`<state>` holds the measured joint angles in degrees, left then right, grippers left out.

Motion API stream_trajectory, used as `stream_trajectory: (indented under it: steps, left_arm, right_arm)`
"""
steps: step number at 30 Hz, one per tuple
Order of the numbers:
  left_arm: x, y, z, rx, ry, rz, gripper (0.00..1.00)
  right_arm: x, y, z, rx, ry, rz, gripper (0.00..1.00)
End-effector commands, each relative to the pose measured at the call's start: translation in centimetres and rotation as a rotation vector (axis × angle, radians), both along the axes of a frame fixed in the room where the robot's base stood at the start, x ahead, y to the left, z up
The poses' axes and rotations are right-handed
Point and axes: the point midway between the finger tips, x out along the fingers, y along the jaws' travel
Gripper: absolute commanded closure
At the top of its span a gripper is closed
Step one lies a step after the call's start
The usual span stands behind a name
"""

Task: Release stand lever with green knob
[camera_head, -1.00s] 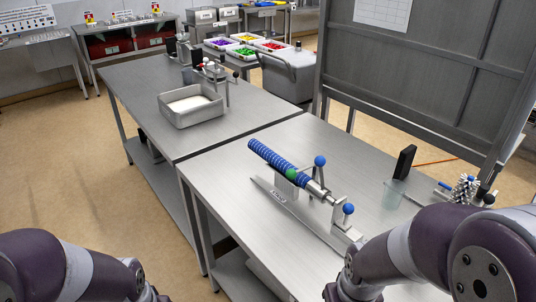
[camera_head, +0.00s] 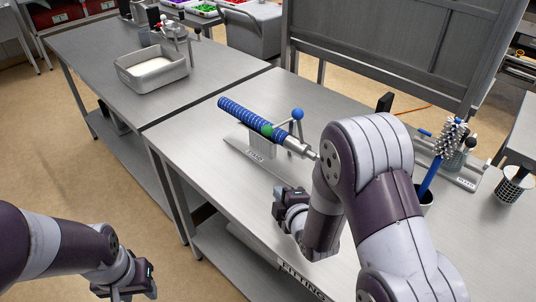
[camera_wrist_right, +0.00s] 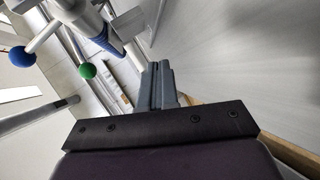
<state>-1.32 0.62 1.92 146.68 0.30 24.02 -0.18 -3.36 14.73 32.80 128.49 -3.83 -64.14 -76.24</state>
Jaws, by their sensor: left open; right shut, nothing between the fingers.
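The stand (camera_head: 232,143) on the near table holds a blue ribbed tube (camera_head: 240,113) at a slant. A green knob (camera_head: 267,130) sits against the tube's lower part, and a blue knob (camera_head: 297,114) stands on a rod beside it. In the right wrist view the green knob (camera_wrist_right: 87,71) and a blue ball (camera_wrist_right: 20,56) lie left of the fingers. My right gripper (camera_head: 280,194) is shut and empty, in front of the stand and apart from the green knob. My right arm hides the stand's right end. My left gripper (camera_head: 122,294) is open at the bottom edge, away from the stand.
A brush (camera_head: 440,150) stands in a dark cup at the right, near another fixture (camera_head: 455,172). A mesh cup (camera_head: 514,186) is at the far right. A metal tray (camera_head: 150,68) sits on the farther table. The near table's left front is clear.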

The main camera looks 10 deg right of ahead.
Motion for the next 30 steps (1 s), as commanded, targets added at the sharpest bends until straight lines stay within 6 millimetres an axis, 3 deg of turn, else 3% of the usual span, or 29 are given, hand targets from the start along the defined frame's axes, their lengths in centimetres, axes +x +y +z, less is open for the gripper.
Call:
stream_trajectory:
  steps: [1, 4, 9, 22, 26, 30]
  left_arm:
    - [0.0, 0.0, -1.0, 0.0, 0.0, 0.0, 0.57]
    - [0.0, 0.0, -1.6, 0.0, 0.0, 0.0, 0.57]
    - [0.0, 0.0, -1.9, 0.0, 0.0, 0.0, 0.57]
    - [0.0, 0.0, -1.3, 0.0, 0.0, 0.0, 0.57]
    - [0.0, 0.0, 0.5, 0.0, 0.0, 0.0, 0.57]
    - [0.0, 0.0, 1.0, 0.0, 0.0, 0.0, 0.57]
  right_arm:
    - [0.3, 0.5, -0.7, -0.122, -0.133, 0.062, 1.0]
    - [-0.1, 1.2, 0.6, -0.375, -0.413, 0.127, 1.0]
    - [-1.9, 1.5, 2.2, -0.612, -0.659, 0.115, 1.0]
    - [-1.8, 1.5, 3.1, -0.648, -0.696, 0.106, 1.0]
    - [-0.1, 1.8, 4.0, -0.648, -0.696, 0.106, 1.0]
    - [2.8, 2.4, 4.4, -0.648, -0.701, 0.104, 1.0]
